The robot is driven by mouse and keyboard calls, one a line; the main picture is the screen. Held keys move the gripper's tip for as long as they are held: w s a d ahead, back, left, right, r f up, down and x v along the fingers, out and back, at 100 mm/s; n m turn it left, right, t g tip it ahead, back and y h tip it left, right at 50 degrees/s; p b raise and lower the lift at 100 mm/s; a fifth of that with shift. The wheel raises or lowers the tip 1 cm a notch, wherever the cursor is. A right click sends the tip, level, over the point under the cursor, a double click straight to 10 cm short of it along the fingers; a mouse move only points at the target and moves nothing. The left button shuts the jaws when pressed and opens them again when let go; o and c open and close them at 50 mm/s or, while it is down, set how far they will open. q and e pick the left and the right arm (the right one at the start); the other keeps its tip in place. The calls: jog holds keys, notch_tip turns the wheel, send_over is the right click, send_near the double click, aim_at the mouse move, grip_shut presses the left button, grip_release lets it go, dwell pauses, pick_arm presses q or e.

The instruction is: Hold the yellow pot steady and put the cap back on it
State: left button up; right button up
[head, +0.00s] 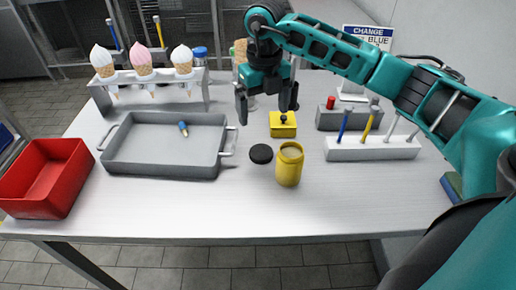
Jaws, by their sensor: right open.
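The yellow pot (289,168) stands upright on the table, and its open top shows a pale inside. A round black cap (261,154) lies flat on the table just left of the pot, apart from it. My right gripper (267,108) is open, fingers pointing down, and holds nothing that I can see. It is behind the pot and cap in the picture, above and slightly left of a yellow block with a black knob (283,126). My left gripper is not in view.
A grey tray (130,167) with a small blue-and-yellow item (183,128) lies left of the cap. A red bin (43,178) is at the far left. An ice-cream cone rack (150,80) stands behind. A white holder with coloured sticks (372,149) is right. The front table is clear.

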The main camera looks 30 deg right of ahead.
send_over(261, 152)
jog(key=f, duration=0.7)
jog(key=shift+s+f, duration=0.1)
jog(key=shift+s, duration=0.15)
jog(key=shift+d+f, duration=0.1)
jog(key=shift+f, duration=0.15)
jog(key=shift+f, duration=0.1)
jog(key=f, duration=0.5)
jog(key=shift+w, duration=0.25)
jog(key=shift+c, duration=0.5)
jog(key=c, duration=1)
